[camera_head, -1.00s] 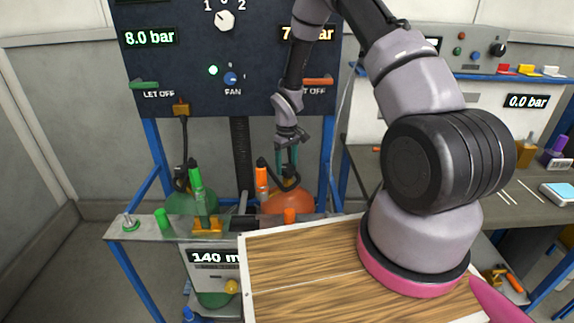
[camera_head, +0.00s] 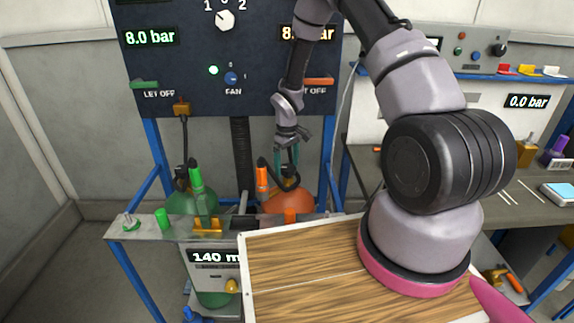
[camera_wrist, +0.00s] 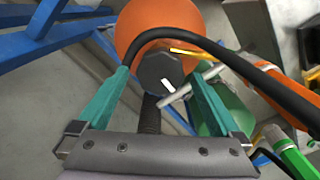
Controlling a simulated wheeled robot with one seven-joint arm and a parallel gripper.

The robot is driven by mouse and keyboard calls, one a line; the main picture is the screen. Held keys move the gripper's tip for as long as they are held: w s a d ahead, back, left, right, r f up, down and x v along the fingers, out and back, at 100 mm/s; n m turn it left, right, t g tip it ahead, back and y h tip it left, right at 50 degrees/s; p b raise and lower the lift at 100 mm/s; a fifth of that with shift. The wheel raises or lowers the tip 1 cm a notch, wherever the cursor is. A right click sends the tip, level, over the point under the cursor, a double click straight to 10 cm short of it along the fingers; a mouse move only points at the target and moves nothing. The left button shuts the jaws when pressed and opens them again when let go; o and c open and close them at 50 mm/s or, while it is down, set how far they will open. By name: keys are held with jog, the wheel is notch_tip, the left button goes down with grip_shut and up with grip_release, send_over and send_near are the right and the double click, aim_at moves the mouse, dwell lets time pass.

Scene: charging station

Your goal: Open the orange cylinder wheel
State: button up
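The orange cylinder (camera_head: 290,202) stands behind the metal shelf, and its rounded orange top shows in the wrist view (camera_wrist: 190,18). A dark faceted wheel (camera_wrist: 158,67) with a white mark sits at its top in the wrist view. My gripper (camera_wrist: 158,76) has its two teal fingers apart, one on each side of the wheel, with small gaps visible on both sides. Whether the fingertips reach the wheel's depth is unclear. In the head view my gripper (camera_head: 287,157) points down just above the orange cylinder; the wheel is hidden there.
A black hose (camera_wrist: 215,50) arches across the wrist view, close to the fingers. A green cylinder (camera_head: 192,203) stands left of the orange one. The blue panel (camera_head: 180,60) rises behind, with a right pressure display (camera_head: 292,33) partly covered by my arm.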

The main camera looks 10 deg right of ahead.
notch_tip(320, 180, up, 11)
dwell(0.6)
notch_tip(320, 180, up, 12)
jog(key=m+t, duration=0.1)
jog(key=m, duration=0.1)
send_over(287, 166)
jog(key=s+d, duration=0.2)
jog(key=s+d+r+m+t, duration=0.25)
jog(key=s+r, duration=0.35)
jog(key=r, duration=0.5)
jog(key=s+r+m+t+y, duration=0.1)
jog(key=s+r+m+t, duration=0.1)
jog(key=s+r, duration=0.4)
jog(key=s+d+r+m+t+y, duration=0.1)
jog(key=s+r+m, duration=0.3)
jog(key=s, duration=1)
notch_tip(287, 166, up, 3)
jog(key=shift+d+m+t, duration=0.25)
jog(key=shift+m+t, duration=0.1)
